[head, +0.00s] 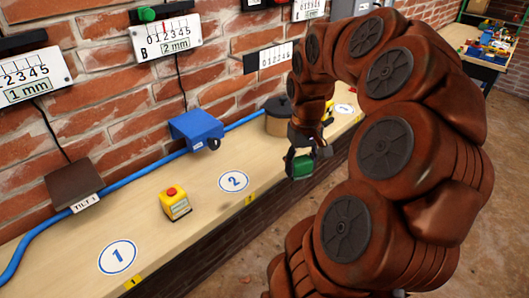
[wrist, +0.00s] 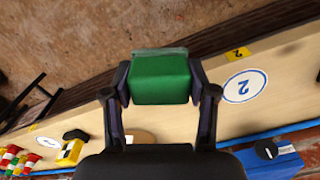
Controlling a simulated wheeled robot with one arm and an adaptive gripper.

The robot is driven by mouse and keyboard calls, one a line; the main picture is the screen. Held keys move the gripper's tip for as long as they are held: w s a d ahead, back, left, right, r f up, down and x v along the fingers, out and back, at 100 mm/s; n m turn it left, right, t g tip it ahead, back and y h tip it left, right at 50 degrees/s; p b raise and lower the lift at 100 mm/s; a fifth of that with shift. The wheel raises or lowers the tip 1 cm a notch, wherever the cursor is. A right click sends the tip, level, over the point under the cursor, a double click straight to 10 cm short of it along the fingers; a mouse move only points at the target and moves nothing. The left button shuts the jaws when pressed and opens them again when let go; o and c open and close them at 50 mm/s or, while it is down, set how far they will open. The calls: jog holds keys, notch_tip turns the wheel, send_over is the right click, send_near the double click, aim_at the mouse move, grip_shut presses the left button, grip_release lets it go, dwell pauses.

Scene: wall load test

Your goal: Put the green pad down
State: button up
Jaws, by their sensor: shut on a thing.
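The green pad (head: 301,166) is held between the fingers of my gripper (head: 301,158), near the front edge of the wooden shelf. In the wrist view the green pad (wrist: 160,78) sits between both fingertips of my gripper (wrist: 160,85), which is shut on it. The shelf (head: 215,206) runs along the brick wall. The pad appears above the shelf's front edge; the exact gap is hard to tell. The round mark 2 (head: 233,181) lies bare to the left of the pad, and it also shows in the wrist view (wrist: 245,87).
A yellow box with a red button (head: 175,203) stands between mark 2 and mark 1 (head: 118,257). A blue bracket (head: 196,130), a brown tilt block (head: 74,184) and a round brown object (head: 277,122) stand along the wall. A blue hose (head: 140,172) runs behind.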

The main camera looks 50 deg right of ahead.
jog(key=p, duration=0.3)
send_over(268, 160)
jog(key=shift+f, duration=0.7)
jog(key=shift+f+p, duration=0.55)
jog(key=shift+f, duration=1.15)
jog(key=shift+f, duration=0.2)
jog(key=o, duration=1.3)
jog(key=shift+r, duration=0.15)
